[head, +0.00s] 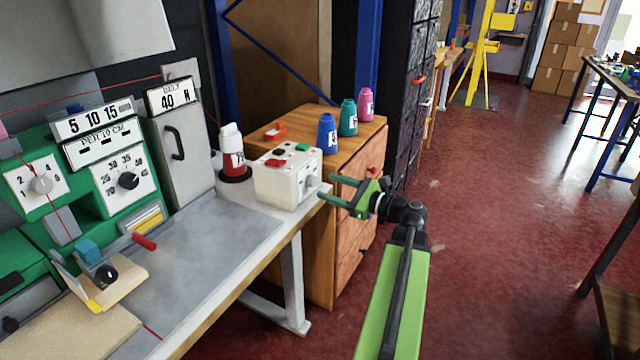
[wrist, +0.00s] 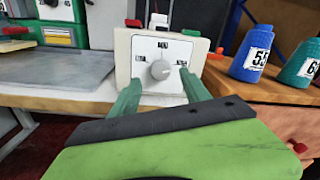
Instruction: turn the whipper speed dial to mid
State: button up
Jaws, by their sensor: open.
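A cream control box (head: 272,184) stands on the right end of the grey workbench. In the wrist view the box (wrist: 123,48) shows a white front panel with a round grey dial (wrist: 161,70) and three small labels, left, above and right. The labels are too small to read, and I cannot tell where the dial points. My gripper (head: 326,187) is in front of this panel, open and empty. In the wrist view its two green fingers (wrist: 160,84) reach toward the panel, one on each side below the dial, apart from it.
A green machine (head: 85,165) with two other dials stands left on the bench.

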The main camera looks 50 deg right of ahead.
aim_at(315, 182)
jog(key=w, duration=0.2)
jog(key=w+a, duration=0.1)
jog(key=w, duration=0.1)
jog(key=shift+w, duration=0.3)
